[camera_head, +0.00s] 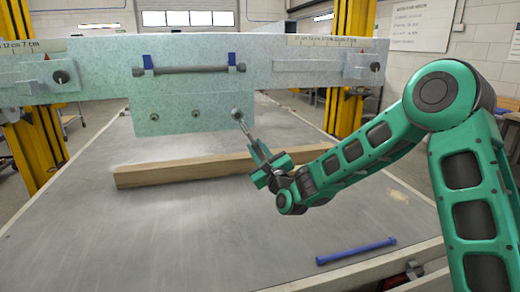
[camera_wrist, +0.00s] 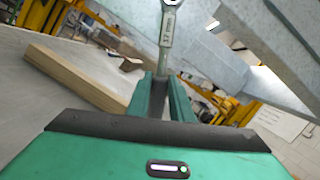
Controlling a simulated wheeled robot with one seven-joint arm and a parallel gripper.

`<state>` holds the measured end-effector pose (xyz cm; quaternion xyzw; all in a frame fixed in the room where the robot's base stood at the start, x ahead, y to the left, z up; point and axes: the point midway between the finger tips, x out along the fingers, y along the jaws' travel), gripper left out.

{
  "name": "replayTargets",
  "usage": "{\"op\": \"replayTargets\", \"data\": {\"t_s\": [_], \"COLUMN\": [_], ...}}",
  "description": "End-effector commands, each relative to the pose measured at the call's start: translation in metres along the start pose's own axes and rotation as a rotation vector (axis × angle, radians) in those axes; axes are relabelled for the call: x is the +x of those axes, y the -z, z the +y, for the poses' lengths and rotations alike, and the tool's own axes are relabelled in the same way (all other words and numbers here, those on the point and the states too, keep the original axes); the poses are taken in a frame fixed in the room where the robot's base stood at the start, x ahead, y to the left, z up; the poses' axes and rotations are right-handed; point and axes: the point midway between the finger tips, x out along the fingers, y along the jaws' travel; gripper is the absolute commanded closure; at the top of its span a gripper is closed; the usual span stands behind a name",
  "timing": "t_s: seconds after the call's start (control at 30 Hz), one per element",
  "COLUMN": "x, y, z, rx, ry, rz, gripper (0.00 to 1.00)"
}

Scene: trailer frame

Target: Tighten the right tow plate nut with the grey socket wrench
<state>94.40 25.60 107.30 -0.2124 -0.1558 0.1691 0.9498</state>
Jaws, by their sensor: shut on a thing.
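The tow plate (camera_head: 180,100) is the pale lower plate hanging from the trailer frame. Its left nut (camera_head: 154,117) and middle nut (camera_head: 195,114) show as small dark spots. The right nut is not visible; the wrench head covers the plate's right side. My gripper (camera_head: 265,168) is shut on the grey socket wrench (camera_head: 250,137), below and right of the plate. The wrench points up and left, its round head over the plate's right edge; I cannot tell whether it touches. In the wrist view, the wrench (camera_wrist: 167,28) rises from between the fingers, its ring end cut by the top edge.
A wooden beam (camera_head: 190,170) lies on the grey table (camera_head: 150,235) below the plate. A blue bar-shaped tool (camera_head: 356,250) lies at the front right. A dark bar (camera_head: 190,70) with blue holders is on the frame (camera_head: 95,65). Yellow posts (camera_head: 350,60) stand behind. The table's front left is clear.

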Motion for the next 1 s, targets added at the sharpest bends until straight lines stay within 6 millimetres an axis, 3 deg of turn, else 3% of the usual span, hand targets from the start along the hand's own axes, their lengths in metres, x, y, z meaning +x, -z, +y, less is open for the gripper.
{"op": "replayTargets", "data": {"t_s": [0.53, 1.0], "x": [0.001, 0.002], "y": [0.0, -0.003], "z": [0.006, 0.024], "rx": [0.058, 0.195], "ry": [0.016, 0.054], "rz": [-0.001, -0.002], "gripper": [1.0, 1.0]}}
